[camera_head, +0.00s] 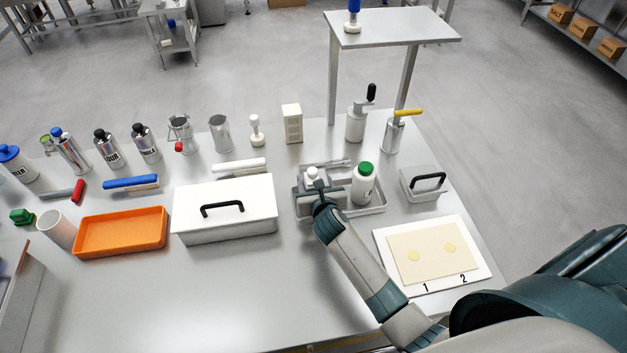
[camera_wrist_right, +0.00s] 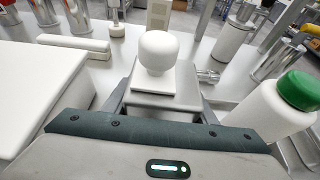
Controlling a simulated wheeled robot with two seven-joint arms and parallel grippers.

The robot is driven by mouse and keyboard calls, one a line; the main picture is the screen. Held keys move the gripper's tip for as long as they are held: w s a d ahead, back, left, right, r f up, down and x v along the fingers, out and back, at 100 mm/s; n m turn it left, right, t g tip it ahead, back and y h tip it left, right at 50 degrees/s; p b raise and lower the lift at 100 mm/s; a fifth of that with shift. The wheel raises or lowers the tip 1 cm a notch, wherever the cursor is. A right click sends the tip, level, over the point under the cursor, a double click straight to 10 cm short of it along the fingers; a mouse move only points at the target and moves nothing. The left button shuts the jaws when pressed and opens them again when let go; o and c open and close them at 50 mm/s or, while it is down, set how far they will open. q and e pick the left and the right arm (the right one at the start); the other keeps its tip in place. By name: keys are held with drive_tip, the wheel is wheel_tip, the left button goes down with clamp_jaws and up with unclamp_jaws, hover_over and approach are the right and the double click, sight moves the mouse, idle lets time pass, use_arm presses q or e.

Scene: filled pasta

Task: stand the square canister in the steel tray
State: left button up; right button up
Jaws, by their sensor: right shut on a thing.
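The square canister (camera_wrist_right: 168,98), grey with a white round knob (camera_wrist_right: 160,52) on top, is between the fingers of my right gripper (camera_wrist_right: 163,105) in the right wrist view. In the head view its white knob (camera_head: 312,174) shows just beyond my right gripper (camera_head: 318,191), over the left part of the steel tray (camera_head: 376,208). The gripper hides its lower part, so I cannot tell whether its base touches the tray floor. It looks about upright. A white bottle with a green cap (camera_head: 363,184) stands in the tray to its right. My left gripper is not in view.
An orange tray (camera_head: 121,231) is farther left.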

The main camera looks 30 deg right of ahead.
drive_tip(key=o, duration=1.3)
drive_tip(key=shift+f, duration=0.1)
drive_tip(key=shift+r, duration=0.2)
drive_tip(key=b+v, duration=0.1)
drive_tip(key=v, duration=1.1)
drive_tip(key=shift+a+f+b, duration=0.1)
drive_tip(key=shift+b, duration=0.2)
drive_tip(key=shift+s, duration=0.1)
